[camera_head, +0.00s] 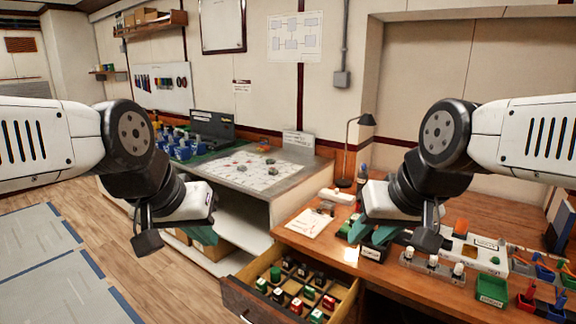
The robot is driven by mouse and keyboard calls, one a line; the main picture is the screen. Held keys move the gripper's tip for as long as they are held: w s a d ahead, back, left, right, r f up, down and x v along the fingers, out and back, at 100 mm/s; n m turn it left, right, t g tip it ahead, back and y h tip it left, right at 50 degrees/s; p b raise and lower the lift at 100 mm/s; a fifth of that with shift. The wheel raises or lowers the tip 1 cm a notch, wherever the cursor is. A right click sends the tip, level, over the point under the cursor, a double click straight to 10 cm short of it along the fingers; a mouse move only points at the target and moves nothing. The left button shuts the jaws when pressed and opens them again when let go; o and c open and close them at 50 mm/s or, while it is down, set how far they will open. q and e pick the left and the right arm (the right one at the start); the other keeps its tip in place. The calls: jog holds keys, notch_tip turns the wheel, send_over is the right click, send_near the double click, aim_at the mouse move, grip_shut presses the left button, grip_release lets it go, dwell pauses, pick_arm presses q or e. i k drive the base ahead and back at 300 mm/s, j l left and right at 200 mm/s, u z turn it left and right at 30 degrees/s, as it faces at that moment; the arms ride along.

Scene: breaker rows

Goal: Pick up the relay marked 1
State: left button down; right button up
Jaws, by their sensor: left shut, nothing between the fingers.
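An open wooden drawer (240,297) at the bottom centre has compartments holding several small relay-like blocks. Among them are a green one (275,273), a red one (296,305) and a dark one (302,270). Their markings are too small to read, so I cannot tell which is marked 1. My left gripper (203,233) is shut and empty, in the air to the upper left of the drawer. My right gripper (373,236) hangs over the desk, to the upper right of the drawer; its finger opening cannot be made out.
The wooden desk (455,215) holds a paper (309,223), a lamp (349,150), a rack of white-topped items (432,265) and a green bin (491,289). A grey-topped bench (300,172) with blue bins (182,150) stands behind. The space above the drawer is clear.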

aim_at(261, 284)
jog(key=i+j+z, duration=0.45)
jog(key=j, duration=0.25)
jog(key=i+j+z, duration=0.25)
jog(key=k+j, duration=0.1)
